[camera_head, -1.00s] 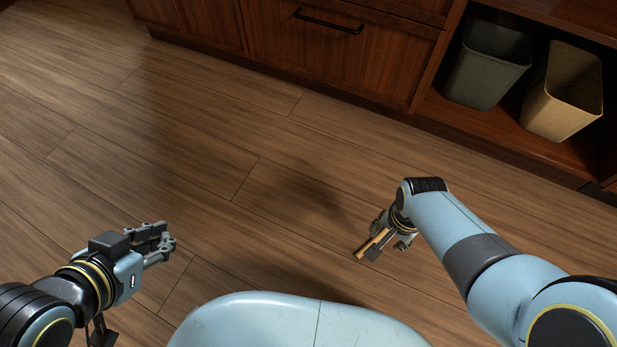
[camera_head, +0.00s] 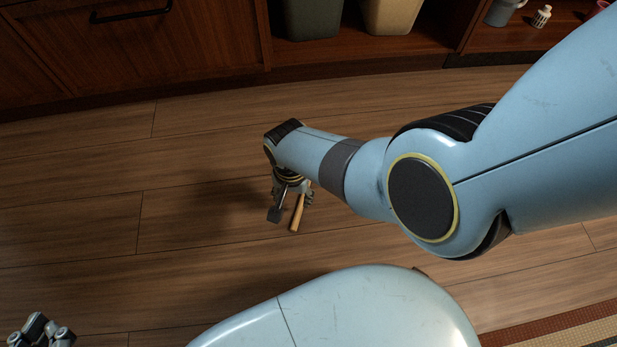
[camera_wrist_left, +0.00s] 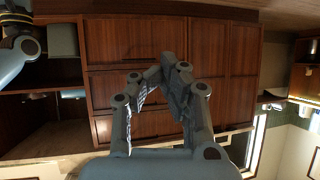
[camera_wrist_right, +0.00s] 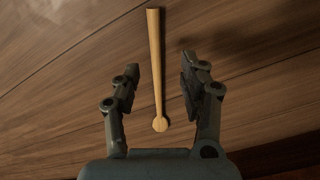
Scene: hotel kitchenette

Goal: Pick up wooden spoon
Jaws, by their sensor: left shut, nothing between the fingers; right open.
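The wooden spoon (camera_head: 296,214) is a slim light-wood stick on the floor below my right gripper (camera_head: 289,208). In the right wrist view the spoon (camera_wrist_right: 156,60) runs lengthwise between the fingers of my right gripper (camera_wrist_right: 158,76), its small rounded end near the palm. The fingers are open, with a gap on each side of the spoon. Whether the fingertips are at its height is hard to tell. My left gripper (camera_head: 45,332) is at the lower left edge of the head view. In the left wrist view it (camera_wrist_left: 163,78) is shut and empty, facing the cabinets.
Wooden cabinets (camera_head: 130,60) stand along the back, with a grey bin (camera_head: 312,18) and a beige bin (camera_head: 390,14) in an open bay. A shelf at upper right holds a grey mug (camera_head: 503,11) and a small white item (camera_head: 541,16). The plank floor (camera_head: 75,225) is clear at left.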

